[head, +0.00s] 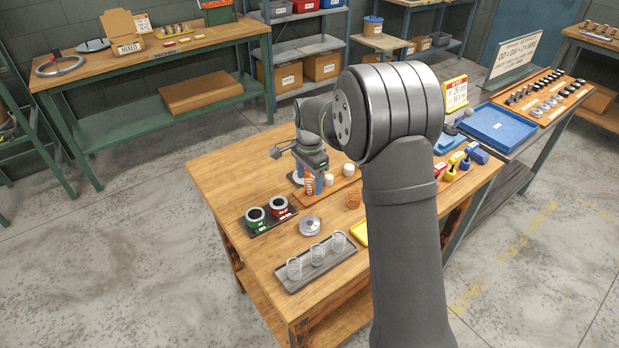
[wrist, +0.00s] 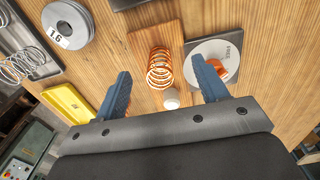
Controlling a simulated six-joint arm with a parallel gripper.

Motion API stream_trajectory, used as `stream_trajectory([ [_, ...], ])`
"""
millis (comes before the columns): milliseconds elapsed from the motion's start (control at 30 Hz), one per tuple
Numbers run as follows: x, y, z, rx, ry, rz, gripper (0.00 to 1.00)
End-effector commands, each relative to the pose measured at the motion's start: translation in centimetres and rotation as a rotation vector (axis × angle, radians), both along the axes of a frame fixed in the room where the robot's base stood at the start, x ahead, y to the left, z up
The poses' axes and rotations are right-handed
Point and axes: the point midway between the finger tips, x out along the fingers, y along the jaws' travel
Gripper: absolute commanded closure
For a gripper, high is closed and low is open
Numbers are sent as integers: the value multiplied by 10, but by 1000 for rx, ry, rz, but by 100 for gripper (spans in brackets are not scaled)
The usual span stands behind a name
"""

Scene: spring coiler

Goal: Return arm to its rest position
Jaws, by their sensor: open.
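My gripper (head: 308,185) hangs above the wooden workbench (head: 232,168), its blue fingers pointing down at a small wooden board. In the wrist view its two fingers (wrist: 161,67) are spread apart with nothing clasped. An orange coil spring (wrist: 160,70) shows beyond the gap between them, over the wooden board (wrist: 170,32). A white peg (wrist: 171,100) is close to it. A white disc (wrist: 205,52) with an orange part lies behind the right finger. My arm hides part of the bench.
A grey tray (head: 318,268) with clear coils is at the bench front. A dark tray (head: 268,222) holds green and red spools. A metal disc (head: 310,226) lies between them. Yellow, red and blue items (head: 465,160) and a blue tray (head: 498,127) are at right.

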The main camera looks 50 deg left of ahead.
Motion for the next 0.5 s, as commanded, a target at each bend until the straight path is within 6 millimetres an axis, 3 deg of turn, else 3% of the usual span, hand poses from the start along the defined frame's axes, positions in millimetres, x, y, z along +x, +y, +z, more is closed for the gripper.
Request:
stream_trajectory([
  [167,0,0,2,1,0,0,34],
  [500,0,0,27,1,0,0,34],
])
